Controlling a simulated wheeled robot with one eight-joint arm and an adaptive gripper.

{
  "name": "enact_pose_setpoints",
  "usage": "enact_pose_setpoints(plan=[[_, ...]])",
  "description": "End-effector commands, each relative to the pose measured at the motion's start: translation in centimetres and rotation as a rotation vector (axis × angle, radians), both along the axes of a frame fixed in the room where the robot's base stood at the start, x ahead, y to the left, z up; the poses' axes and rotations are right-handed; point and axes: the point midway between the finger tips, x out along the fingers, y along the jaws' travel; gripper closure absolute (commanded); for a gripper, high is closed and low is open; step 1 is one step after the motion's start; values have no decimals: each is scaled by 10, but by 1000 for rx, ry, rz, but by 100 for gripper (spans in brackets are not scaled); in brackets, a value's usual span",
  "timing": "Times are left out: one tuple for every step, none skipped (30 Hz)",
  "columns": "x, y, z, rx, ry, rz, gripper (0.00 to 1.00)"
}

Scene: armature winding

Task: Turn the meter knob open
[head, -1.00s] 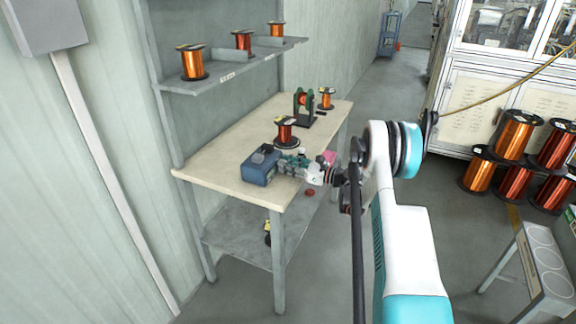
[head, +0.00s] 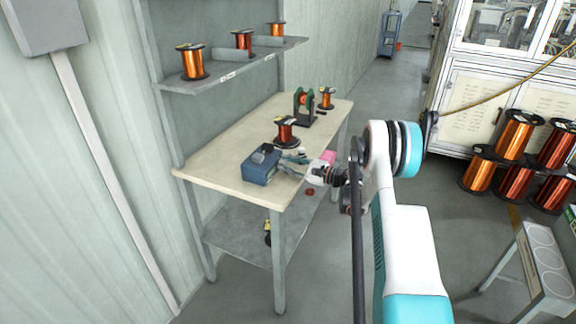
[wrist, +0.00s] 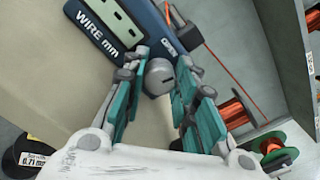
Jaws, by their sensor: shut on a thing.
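The wire meter (head: 260,169) is a blue box with a grey top at the near edge of the workbench. In the wrist view its blue face (wrist: 88,22) reads "WIRE mm". The round grey meter knob (wrist: 158,80) sits between the teal fingers of my gripper (wrist: 163,66), which is shut on it. The finger pads hide the knob's sides. In the head view my gripper (head: 285,169) reaches the meter's right side, and the knob is hidden there.
The pale workbench (head: 225,160) also bears a copper wire spool (head: 285,132), a dark winding stand (head: 304,107) and another spool (head: 326,98). A shelf (head: 225,72) with several spools hangs above.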

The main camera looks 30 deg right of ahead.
Motion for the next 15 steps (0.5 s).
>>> enact_pose_setpoints(plan=[[0,0,0,-3,-2,0,97],[0,0,0,-4,-3,0,97],[0,0,0,-6,-4,0,97],[0,0,0,-6,-4,0,97],[0,0,0,-6,-4,0,97],[0,0,0,-6,-4,0,97],[0,0,0,-6,-4,0,97],[0,0,0,-6,-4,1,97],[0,0,0,-6,-4,1,97],[0,0,0,-6,-4,1,97],[0,0,0,-6,-4,1,97],[0,0,0,-6,-4,1,97],[0,0,0,-6,-4,1,67],[0,0,0,-6,-4,1,60],[0,0,0,-6,-4,1,54]])
